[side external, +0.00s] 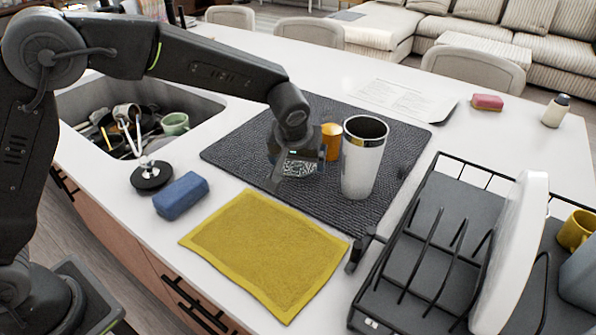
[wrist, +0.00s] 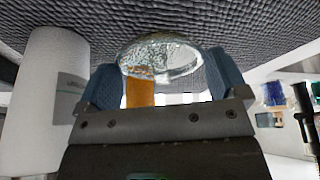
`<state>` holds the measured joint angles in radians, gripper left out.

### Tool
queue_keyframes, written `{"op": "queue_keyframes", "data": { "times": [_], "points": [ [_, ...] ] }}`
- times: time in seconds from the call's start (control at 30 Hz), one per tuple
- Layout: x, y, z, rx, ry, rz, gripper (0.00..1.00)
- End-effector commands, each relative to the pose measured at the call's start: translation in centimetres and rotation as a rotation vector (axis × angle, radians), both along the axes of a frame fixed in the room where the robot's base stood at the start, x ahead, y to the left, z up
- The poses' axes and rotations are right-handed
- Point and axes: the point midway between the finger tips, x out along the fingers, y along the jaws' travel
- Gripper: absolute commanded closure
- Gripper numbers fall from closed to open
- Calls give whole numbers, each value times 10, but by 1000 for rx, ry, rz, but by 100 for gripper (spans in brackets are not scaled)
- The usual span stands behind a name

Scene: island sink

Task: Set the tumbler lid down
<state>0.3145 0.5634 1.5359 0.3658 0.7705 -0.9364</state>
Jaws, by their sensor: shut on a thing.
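My gripper (side external: 297,172) is low over the dark ribbed mat (side external: 235,145), left of the white tumbler (side external: 362,172). In the wrist view its blue fingertips (wrist: 162,78) are shut on the clear round tumbler lid (wrist: 160,50), one on each side. In the side view the lid is mostly hidden by the gripper, and I cannot tell whether it touches the mat. The tumbler stands upright with its dark mouth open; it also shows in the wrist view (wrist: 52,85).
An orange bottle (side external: 331,142) stands close behind my gripper, left of the tumbler. A yellow cloth (side external: 265,250) lies in front of the mat, a blue sponge (side external: 181,196) to the left. A black dish rack (side external: 420,255) is at right. The mat's left part is clear.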

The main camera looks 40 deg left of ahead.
Motion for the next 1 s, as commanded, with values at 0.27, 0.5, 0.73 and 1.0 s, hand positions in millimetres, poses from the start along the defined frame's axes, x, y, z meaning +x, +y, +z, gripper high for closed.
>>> {"op": "queue_keyframes", "data": {
  "times": [0.27, 0.5, 0.73, 1.0],
  "points": [
    [0, 0, -36, 1, 4, 0, 31],
    [0, 0, -38, 0, 0, 1, 31],
    [0, 0, -41, 0, 1, 0, 2],
    [0, 1, -40, 0, 0, 0, 0]
  ]
}}
